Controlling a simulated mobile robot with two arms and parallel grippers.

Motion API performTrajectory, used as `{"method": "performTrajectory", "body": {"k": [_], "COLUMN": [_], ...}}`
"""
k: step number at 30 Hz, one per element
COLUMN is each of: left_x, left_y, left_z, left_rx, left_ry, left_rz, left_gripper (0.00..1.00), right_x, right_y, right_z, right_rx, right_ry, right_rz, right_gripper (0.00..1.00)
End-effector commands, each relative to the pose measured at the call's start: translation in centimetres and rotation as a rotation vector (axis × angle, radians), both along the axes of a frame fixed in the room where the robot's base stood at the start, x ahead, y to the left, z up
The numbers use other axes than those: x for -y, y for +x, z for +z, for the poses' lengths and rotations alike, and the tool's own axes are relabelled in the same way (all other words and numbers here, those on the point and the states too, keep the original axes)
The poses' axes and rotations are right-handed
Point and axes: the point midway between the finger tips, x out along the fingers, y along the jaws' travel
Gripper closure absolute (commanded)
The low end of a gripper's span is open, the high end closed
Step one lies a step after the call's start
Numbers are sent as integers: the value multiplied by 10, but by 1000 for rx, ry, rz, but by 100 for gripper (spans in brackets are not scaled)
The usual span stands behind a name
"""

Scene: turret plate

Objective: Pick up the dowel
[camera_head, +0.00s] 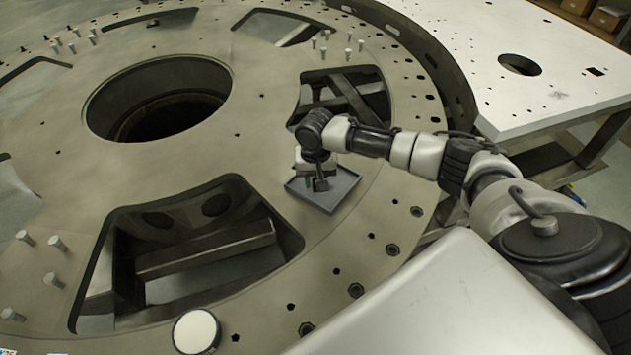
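My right arm reaches in from the right, and its gripper (321,184) points down over a small grey tray (341,191) on the turret plate. The fingers are small and dark here, so I cannot tell whether they are open or shut. No dowel can be made out in the tray; the gripper and wrist cover part of it. Several short metal pins stand upright on the plate, one group at the lower left (57,243) and another at the top (324,52). I cannot tell whether any is the dowel. My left gripper is not in view.
The turret plate (262,135) has a large round hole (158,98) and wide cutouts, one left of the tray (190,255). A white-topped round object (195,331) is at the bottom. A pale table (540,80) stands at the upper right.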

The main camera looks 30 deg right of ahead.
Motion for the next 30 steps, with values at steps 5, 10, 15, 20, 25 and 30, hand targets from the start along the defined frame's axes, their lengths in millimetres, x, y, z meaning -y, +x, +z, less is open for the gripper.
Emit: {"method": "performTrajectory", "body": {"k": [5, 10, 15, 20, 25, 30], "left_x": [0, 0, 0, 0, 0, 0], "left_y": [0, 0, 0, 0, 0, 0], "left_z": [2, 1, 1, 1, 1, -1], "left_rx": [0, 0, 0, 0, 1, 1], "left_ry": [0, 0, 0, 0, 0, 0], "left_rz": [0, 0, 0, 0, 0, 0], "left_gripper": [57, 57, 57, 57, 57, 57], "right_x": [0, 0, 0, 0, 0, 0], "right_y": [0, 0, 0, 0, 0, 1], "right_z": [-12, -12, -12, -12, -11, -1], "right_rx": [-1, -1, 1, 1, 1, 3], "right_ry": [-1, -1, -1, -1, -1, 1], "right_rz": [0, 0, 0, 0, 0, 0], "right_gripper": [71, 71, 96, 100, 100, 100]}}
